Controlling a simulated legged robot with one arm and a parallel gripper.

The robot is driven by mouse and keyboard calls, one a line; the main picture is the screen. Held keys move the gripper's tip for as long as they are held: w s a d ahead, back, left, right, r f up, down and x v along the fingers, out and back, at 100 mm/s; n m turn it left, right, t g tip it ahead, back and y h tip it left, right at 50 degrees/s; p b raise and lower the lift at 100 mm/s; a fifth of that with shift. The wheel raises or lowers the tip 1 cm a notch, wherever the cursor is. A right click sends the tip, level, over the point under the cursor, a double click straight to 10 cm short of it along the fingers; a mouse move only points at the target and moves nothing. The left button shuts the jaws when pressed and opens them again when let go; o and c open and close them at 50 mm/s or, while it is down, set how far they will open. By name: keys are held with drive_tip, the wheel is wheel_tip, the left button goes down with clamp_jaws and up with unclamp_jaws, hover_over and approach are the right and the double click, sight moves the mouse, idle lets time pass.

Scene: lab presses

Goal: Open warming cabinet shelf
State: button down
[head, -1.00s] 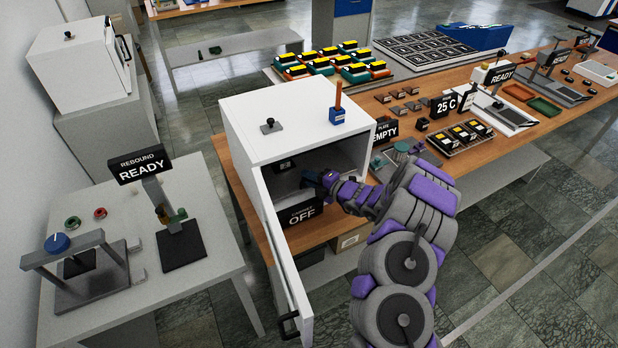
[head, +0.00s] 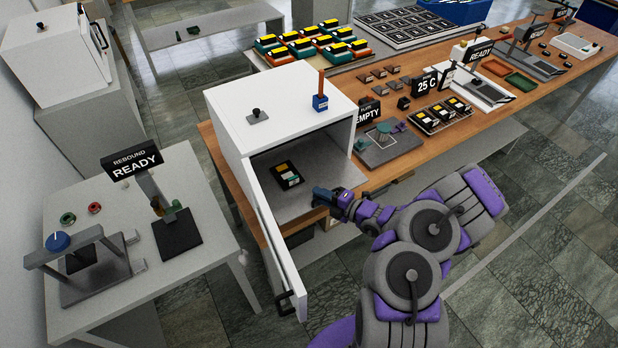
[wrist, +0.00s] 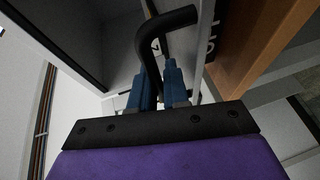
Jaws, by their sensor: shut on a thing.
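The warming cabinet (head: 290,100) is a white box with its door (head: 268,235) swung open toward me. Its grey shelf (head: 325,165) is slid out of the opening, and a small dark block with yellow and white labels (head: 288,174) lies on it. My gripper (head: 326,196) is at the shelf's front edge. In the wrist view, my blue fingers (wrist: 157,85) are shut on the black bent handle (wrist: 152,45). Part of the handle is hidden behind the fingers.
The open door stands left of my gripper, with a dark handle (head: 285,303) at its free edge. A side table (head: 115,275) with the rebound device is further left. A plate marked EMPTY (head: 388,150) sits right of the cabinet. The floor at right is clear.

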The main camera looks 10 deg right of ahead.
drive_tip(key=shift+s+f+p+v, duration=0.15)
drive_tip(key=shift+p+v, duration=0.15)
drive_tip(key=shift+v, duration=0.55)
drive_tip(key=shift+s+f+p+v, duration=0.15)
drive_tip(key=shift+p+v, duration=0.15)
drive_tip(key=shift+v, duration=0.5)
drive_tip(key=shift+w+a, duration=0.1)
drive_tip(key=shift+a, duration=0.05)
drive_tip(key=c, duration=1.5)
unclamp_jaws()
drive_tip(key=shift+c, duration=0.2)
drive_tip(key=shift+o, duration=0.3)
drive_tip(key=shift+d+f, duration=0.1)
drive_tip(key=shift+d, duration=0.35)
drive_tip(key=p+v, duration=0.1)
drive_tip(key=v, duration=1.6)
drive_tip(key=shift+d+f+p, duration=0.15)
drive_tip(key=shift+d+p, duration=0.15)
drive_tip(key=shift+p, duration=0.1)
drive_tip(key=shift+a, duration=0.3)
